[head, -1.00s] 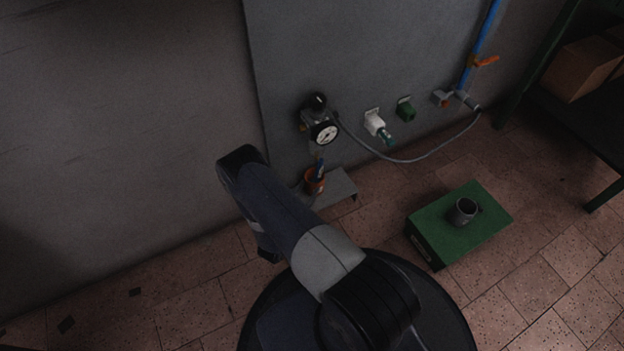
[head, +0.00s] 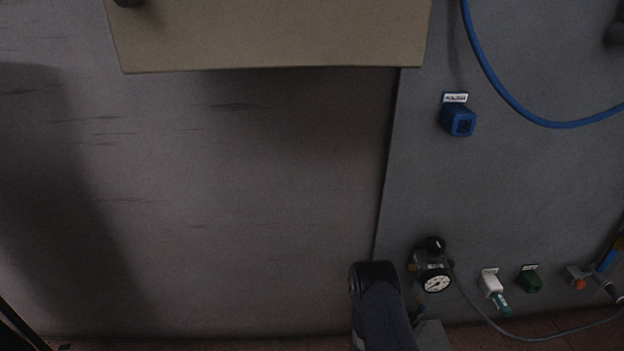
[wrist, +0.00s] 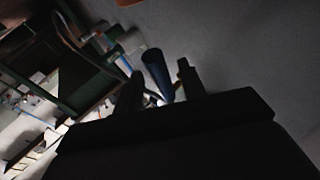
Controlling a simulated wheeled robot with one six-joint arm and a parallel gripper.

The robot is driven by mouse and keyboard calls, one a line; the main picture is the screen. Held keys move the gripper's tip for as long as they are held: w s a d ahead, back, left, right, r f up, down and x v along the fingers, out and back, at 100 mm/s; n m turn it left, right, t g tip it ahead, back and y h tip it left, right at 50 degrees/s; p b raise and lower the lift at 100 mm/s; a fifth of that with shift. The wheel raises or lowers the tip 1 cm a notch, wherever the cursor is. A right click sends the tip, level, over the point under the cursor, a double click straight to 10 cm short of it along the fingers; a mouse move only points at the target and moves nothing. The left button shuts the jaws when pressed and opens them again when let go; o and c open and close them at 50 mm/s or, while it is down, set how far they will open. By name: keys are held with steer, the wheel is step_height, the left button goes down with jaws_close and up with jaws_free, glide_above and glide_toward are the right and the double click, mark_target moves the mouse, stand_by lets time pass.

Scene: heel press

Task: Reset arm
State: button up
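My arm (head: 380,310) shows at the bottom of the head view, right of the middle. Its gripper is not visible there. In the wrist view my gripper (wrist: 158,82) shows as two dark fingers standing apart. A blue cylinder (wrist: 157,75) shows between the fingers. A gap shows at its right side, and I cannot tell whether it touches the left finger. The picture is dark there.
A grey wall panel carries a blue socket (head: 459,121), a gauge (head: 437,283), a white fitting (head: 492,284) and a green socket (head: 530,281). A blue hose (head: 535,119) hangs at upper right. A beige board (head: 270,35) covers the top. The left wall is bare.

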mark_target(413, 318)
steer(key=b+x, duration=0.1)
steer(key=x, duration=0.2)
steer(key=shift+w+d, duration=0.15)
steer(key=shift+d, duration=0.05)
steer(key=shift+w+a+r, duration=0.1)
steer(key=shift+r, duration=0.05)
steer(key=shift+a+m+g+y, duration=0.2)
steer(key=shift+m+g+y, duration=0.2)
steer(key=shift+m+y, duration=0.25)
